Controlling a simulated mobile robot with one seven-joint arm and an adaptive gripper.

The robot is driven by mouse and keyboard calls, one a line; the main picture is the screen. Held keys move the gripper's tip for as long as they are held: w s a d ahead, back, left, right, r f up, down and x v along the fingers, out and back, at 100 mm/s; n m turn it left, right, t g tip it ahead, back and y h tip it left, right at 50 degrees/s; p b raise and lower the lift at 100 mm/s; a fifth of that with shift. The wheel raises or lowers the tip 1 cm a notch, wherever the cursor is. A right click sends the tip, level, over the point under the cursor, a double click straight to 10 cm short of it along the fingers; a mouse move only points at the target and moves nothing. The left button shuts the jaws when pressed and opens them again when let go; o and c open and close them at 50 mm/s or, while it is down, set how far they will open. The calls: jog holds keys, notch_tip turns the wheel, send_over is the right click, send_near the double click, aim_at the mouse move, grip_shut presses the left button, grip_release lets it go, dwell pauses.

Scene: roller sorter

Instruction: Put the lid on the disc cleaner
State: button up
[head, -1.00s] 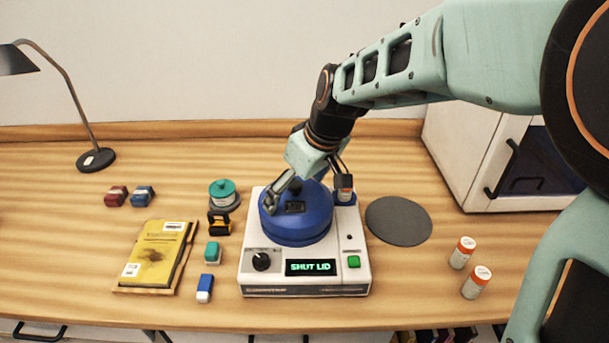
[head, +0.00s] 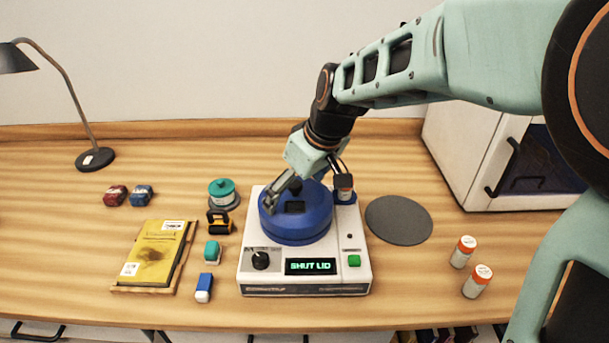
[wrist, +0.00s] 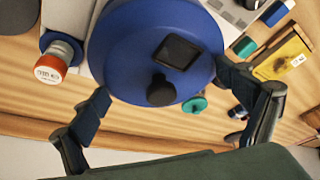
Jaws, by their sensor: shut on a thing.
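The disc cleaner (head: 355,245) is a white box with a black knob, a green button and a display reading "SHUT LID". The round blue lid (head: 300,231) sits over its top, with a dark square patch and a small black knob on it. My gripper (head: 308,192) is shut on the lid, fingers spread to either side. The wrist view shows the lid (wrist: 130,60) between the two fingers of the gripper (wrist: 164,84). The lid's far edge is partly hidden by my gripper, and I cannot tell whether it is fully seated.
A bottle (wrist: 52,72) stands in a blue holder at the cleaner's back right corner. A grey round mat (head: 398,220) lies to the right, with two orange-capped bottles (head: 470,265) beyond. A white cabinet (head: 470,150) stands back right.

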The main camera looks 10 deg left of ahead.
jog(key=o, duration=1)
jog(key=shift+r, duration=0.1)
jog(key=shift+r+p, duration=2.45)
jog(key=shift+r, duration=1.05)
jog(key=shift+c, duration=0.3)
grip_shut()
